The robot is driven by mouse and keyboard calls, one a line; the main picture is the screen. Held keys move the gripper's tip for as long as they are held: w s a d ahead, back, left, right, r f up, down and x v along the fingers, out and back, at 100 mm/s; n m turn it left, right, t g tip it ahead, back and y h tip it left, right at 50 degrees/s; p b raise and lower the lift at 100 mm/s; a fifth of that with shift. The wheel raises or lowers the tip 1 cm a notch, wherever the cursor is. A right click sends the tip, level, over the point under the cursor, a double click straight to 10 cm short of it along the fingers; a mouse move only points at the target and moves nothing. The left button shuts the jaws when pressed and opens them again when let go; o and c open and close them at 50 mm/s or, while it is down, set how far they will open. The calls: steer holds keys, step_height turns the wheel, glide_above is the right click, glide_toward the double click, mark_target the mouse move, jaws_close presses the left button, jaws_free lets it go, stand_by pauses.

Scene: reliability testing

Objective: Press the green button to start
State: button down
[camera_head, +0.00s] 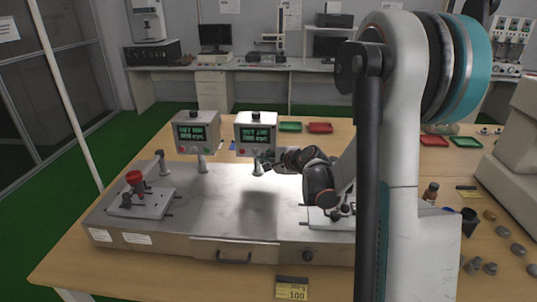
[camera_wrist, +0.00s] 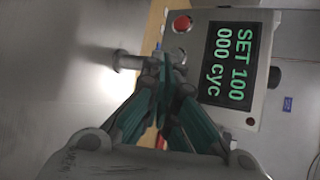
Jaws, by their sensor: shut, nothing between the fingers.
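The control box in front of my gripper (camera_head: 266,161) has a lit screen with green text (camera_head: 256,135). In the wrist view its screen (camera_wrist: 231,62) reads "SET 100 000 cyc", turned sideways. A red button (camera_wrist: 181,23) shows on the box's face. A metal ring (camera_wrist: 180,54) shows beside my fingertips (camera_wrist: 166,65). The green button cannot be made out there; my fingers cover that part of the face. My gripper is shut and empty, close to the lower part of the box. Whether it touches the box cannot be told.
A second control box (camera_head: 195,131) stands to the left on the same metal test bench (camera_head: 225,205). A red-topped fixture (camera_head: 134,178) sits at the bench's left end. Green (camera_head: 290,127) and red (camera_head: 320,128) trays lie behind. My arm hides part of the right side.

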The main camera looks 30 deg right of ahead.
steer(key=shift+w+d, duration=0.1)
steer(key=shift+w, duration=0.05)
steer(key=shift+w+d, duration=0.15)
steer(key=shift+w, duration=0.05)
stand_by(0.3)
